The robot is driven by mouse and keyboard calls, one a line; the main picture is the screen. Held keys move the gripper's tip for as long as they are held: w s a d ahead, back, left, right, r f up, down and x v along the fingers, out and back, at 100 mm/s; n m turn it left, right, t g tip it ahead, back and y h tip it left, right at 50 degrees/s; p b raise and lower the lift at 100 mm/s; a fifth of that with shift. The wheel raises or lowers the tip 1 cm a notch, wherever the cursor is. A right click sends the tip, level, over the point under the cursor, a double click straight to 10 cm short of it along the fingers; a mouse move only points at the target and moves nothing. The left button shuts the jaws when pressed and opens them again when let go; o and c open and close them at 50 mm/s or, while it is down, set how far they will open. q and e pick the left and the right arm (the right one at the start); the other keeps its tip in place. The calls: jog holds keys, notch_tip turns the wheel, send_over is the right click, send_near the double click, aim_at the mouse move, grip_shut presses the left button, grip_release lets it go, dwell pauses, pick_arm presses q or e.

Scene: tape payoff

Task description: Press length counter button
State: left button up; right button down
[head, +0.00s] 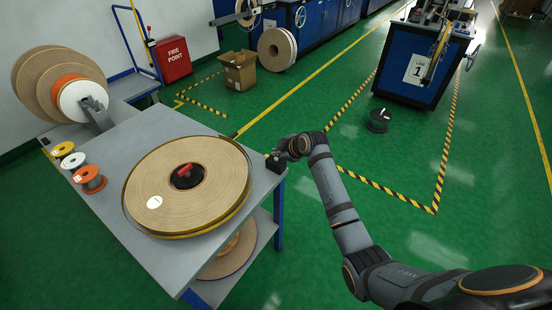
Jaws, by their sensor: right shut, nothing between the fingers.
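My right arm reaches in from the right, and its right gripper (279,158) is at the far right corner of the grey table (130,238). The gripper is shut and empty, small and dark in this view. Its fingertips point down at a small dark part on the table corner, and I cannot tell whether they touch it. I cannot make out a length counter or its button clearly; the gripper and wrist may hide it. My left gripper is not in view.
A large tan tape reel (222,170) with a red-handled hub (185,172) lies on the table beside the gripper. Small spools (73,160) line the left edge. A cardboard box (239,72) and black spool (378,121) stand on the green floor, which is mostly clear.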

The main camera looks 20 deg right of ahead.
aim_at(277, 160)
jog(key=shift+f, duration=0.35)
jog(key=shift+f, duration=0.5)
dwell(0.5)
jog(key=shift+r, duration=0.1)
jog(key=shift+r+p, duration=0.8)
jog(key=shift+p, duration=0.05)
notch_tip(277, 160, up, 5)
jog(key=p, duration=0.5)
jog(key=shift+r, duration=0.1)
dwell(0.5)
